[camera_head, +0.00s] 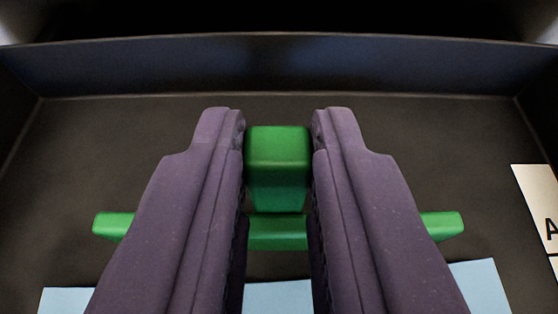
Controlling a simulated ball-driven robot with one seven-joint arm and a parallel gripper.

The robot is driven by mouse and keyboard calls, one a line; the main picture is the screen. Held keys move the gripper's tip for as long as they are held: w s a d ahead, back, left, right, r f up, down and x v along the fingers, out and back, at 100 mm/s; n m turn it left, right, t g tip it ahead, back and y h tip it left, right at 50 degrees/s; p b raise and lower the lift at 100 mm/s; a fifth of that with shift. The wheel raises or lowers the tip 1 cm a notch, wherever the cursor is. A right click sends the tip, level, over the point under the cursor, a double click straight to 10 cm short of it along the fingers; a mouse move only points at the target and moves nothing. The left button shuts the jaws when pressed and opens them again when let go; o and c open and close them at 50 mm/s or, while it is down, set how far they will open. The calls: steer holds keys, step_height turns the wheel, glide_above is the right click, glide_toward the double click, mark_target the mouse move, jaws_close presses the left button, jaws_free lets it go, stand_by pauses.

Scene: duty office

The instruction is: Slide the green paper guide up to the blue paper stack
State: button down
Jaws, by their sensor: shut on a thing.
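The green paper guide (278,232) is a low crossbar with an upright block in its middle. My gripper (279,140) is shut on that block, with one purple finger against each side. The fingers cover parts of the crossbar, and its two ends show to the left and right of them. The blue paper stack (278,296) is light blue and lies just below the crossbar in the picture. Its edge shows left of, between and right of the fingers. Whether the guide touches the stack is hard to tell; a narrow dark strip shows between them at the outer ends.
The guide and stack lie in a dark tray (90,150) with a raised back wall (280,65) and side walls. A pale label (540,205) with black lettering lies at the right edge. The tray floor behind the guide is clear.

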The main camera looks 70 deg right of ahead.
steer(key=shift+s+a, duration=0.15)
steer(key=shift+a, duration=0.45)
steer(key=c, duration=1)
jaws_free()
steer(key=shift+d, duration=0.15)
